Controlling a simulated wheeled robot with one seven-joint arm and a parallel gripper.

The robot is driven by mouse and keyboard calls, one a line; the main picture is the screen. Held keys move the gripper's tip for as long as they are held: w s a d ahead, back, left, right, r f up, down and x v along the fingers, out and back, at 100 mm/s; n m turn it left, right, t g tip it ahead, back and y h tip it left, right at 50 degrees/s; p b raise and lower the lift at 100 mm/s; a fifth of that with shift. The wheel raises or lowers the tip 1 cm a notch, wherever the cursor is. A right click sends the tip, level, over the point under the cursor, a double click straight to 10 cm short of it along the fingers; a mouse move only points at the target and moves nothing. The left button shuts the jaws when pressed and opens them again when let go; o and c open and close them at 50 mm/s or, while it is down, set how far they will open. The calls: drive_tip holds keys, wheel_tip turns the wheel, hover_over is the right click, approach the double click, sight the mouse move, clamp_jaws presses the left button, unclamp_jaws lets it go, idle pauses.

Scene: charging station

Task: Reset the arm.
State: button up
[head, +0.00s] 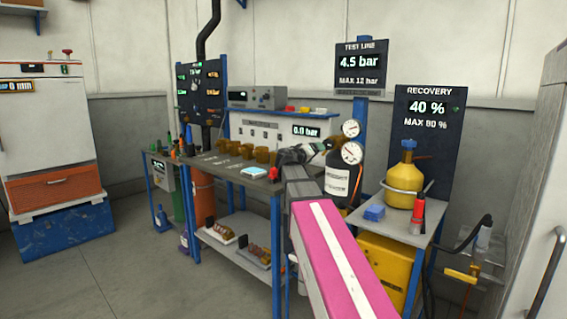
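My arm stretches from the bottom right toward the workbench (262,190), its pink and white link in front. My gripper (281,156) is at the arm's far end, above the right part of the bench. It is small and dark here, and I cannot make out its fingers or whether they are apart. Several brown jars (247,152) stand on the bench to its left. A small white and light blue device (254,171) lies on the bench in front of them. The arm hides part of the bench's right end.
A yellow cylinder (403,182) stands on a side table (398,229) at right, with a red bottle (416,217) and a blue block (374,213). Gauges (351,152) sit just right of the arm's end. A white cabinet (45,125) is at left. The floor (140,270) at front left is clear.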

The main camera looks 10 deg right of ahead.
drive_tip(key=s+a+f+g+y, duration=0.1)
drive_tip(key=s+f+g+y, duration=0.15)
drive_tip(key=f, duration=0.65)
drive_tip(key=s+a+f+g+y, duration=0.15)
drive_tip(key=s+f, duration=0.25)
drive_tip(key=f, duration=0.5)
drive_tip(key=s+a+f+g+y, duration=0.1)
drive_tip(key=s+f+y, duration=0.15)
drive_tip(key=f, duration=0.75)
drive_tip(key=s+a+f+g+y, duration=0.3)
drive_tip(key=s+a+f, duration=0.2)
drive_tip(key=s+f, duration=0.3)
drive_tip(key=s+a+f+n+g+y, duration=0.1)
drive_tip(key=s+a+f+y, duration=0.3)
drive_tip(key=s+f, duration=0.5)
drive_tip(key=shift+s+a+f+g, duration=0.2)
drive_tip(key=shift+a+f+g, duration=0.6)
drive_tip(key=shift+f+g, duration=0.15)
